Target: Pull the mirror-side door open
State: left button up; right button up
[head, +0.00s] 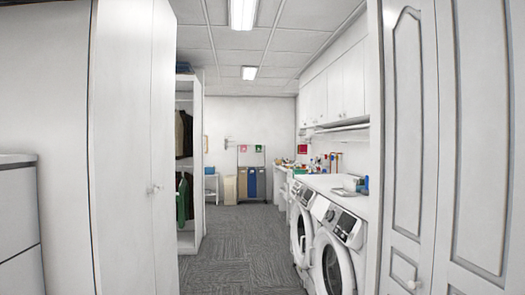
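No mirror shows, so I cannot tell which door is the mirror-side one. At the left stands a tall plain white folding door (125,150) with a small round knob (153,189); its panels stand at an angle beside the passage. At the right edge stands a white door with raised oval-topped panels (405,130), with a small knob (411,285) low down, cut close to the bottom of the view. The passage between the two doors is open. Neither of my grippers is in view.
Beyond lies a laundry room with dark grey carpet tile (235,260). Front-load washers (330,265) stand along the right under a counter, with wall cupboards (335,90) above. An open closet (187,150) holds clothes. White drawers (18,225) stand at far left. The middle floor is clear.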

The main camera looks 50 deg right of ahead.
aim_at(164, 32)
jog(key=z, duration=0.8)
